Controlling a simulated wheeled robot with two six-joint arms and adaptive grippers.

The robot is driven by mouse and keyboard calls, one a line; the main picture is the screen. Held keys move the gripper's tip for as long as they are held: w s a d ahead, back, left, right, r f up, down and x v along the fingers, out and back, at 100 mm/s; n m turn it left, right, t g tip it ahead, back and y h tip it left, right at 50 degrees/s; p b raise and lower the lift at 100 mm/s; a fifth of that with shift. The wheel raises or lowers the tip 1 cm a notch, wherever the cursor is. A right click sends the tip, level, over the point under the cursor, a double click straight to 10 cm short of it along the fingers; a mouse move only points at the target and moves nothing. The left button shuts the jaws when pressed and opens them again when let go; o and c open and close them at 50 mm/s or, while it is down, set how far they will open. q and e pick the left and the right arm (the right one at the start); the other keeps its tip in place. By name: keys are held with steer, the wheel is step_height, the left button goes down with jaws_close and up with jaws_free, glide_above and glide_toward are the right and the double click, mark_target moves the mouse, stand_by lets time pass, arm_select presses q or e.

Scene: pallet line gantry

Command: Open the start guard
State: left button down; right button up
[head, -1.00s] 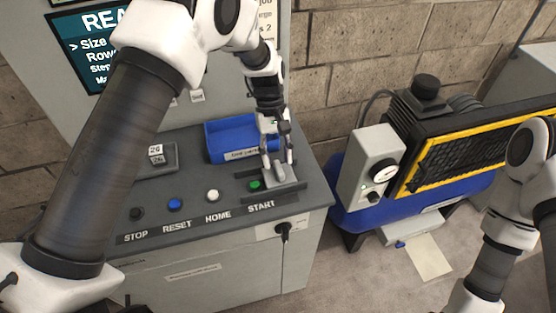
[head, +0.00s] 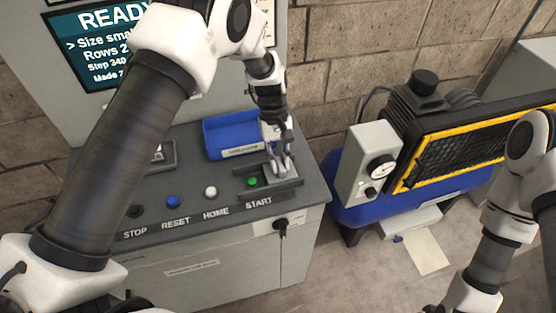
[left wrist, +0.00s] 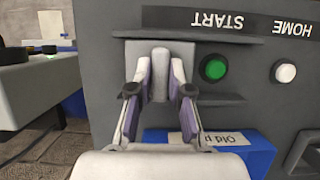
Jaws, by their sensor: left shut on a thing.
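The grey start guard (left wrist: 134,54), a flat slide with an upright rounded tab, sits on the dark console beside the START label. My left gripper (head: 281,167) reaches down to it from above. In the left wrist view the left gripper (left wrist: 160,88) is shut on the tab, one finger on each side. The green start button (head: 252,182) is uncovered, just left of the guard in the head view. It also shows clear of the slide in the left wrist view (left wrist: 213,67). My right arm is at the right edge of the head view; its gripper is out of frame.
The white HOME button (head: 210,192), blue RESET button (head: 173,201) and dark STOP button (head: 136,211) line the console's front. A blue bin (head: 222,128) sits behind the guard.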

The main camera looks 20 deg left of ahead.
arm_select(q)
steer(key=c, duration=1.1)
jaws_free()
steer(key=shift+a, duration=0.2)
steer(key=v, duration=1.2)
